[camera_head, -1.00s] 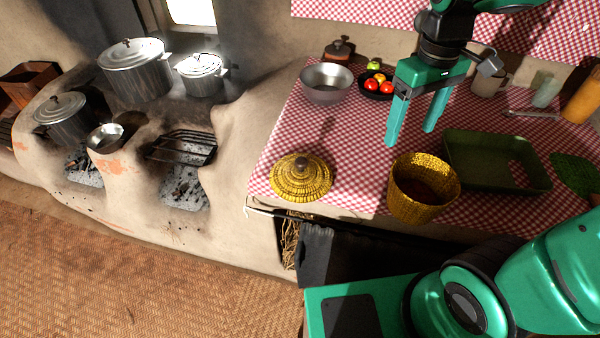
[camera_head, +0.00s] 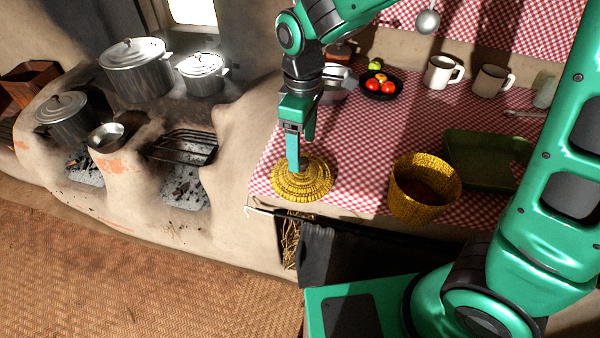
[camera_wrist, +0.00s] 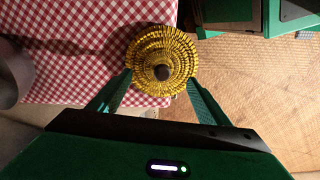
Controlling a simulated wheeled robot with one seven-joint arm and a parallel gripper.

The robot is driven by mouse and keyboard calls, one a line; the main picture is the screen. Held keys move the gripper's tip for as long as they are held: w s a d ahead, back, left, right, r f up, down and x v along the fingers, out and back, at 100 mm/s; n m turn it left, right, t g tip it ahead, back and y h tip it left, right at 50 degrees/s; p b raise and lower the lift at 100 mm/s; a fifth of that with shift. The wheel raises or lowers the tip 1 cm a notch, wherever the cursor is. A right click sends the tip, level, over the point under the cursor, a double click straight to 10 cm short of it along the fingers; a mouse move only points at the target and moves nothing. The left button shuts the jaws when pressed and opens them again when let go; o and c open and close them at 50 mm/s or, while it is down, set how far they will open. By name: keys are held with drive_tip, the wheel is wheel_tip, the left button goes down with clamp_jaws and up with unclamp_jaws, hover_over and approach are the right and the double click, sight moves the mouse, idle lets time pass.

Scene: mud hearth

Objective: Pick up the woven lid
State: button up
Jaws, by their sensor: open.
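The woven lid (camera_head: 303,186) is a round yellow stepped disc lying on the checked cloth near the counter's front left edge. In the wrist view the lid (camera_wrist: 160,48) shows from above with its dark round knob (camera_wrist: 161,72) in the middle. My gripper (camera_head: 297,166) is directly over the lid, pointing down. In the wrist view its fingers (camera_wrist: 158,84) stand apart on either side, with the knob between them and a little beyond. The gripper is open and empty. In the head view the fingers hide the knob.
An open yellow woven basket (camera_head: 416,210) stands right of the lid. Behind are a metal bowl (camera_head: 336,92), a dark plate of fruit (camera_head: 381,93), and mugs (camera_head: 440,72). A green tray (camera_head: 490,158) lies to the right. Checked cloth between lid and basket is clear.

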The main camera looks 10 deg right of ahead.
sight(304, 161)
drive_tip(key=shift+s+d+f, duration=0.1)
drive_tip(key=shift+f, duration=1.3)
drive_tip(key=shift+s+f, duration=0.1)
drive_tip(key=shift+f, duration=1.3)
drive_tip(key=c, duration=1.2)
drive_tip(key=shift+c, duration=0.7)
drive_tip(key=shift+s+d, duration=0.1)
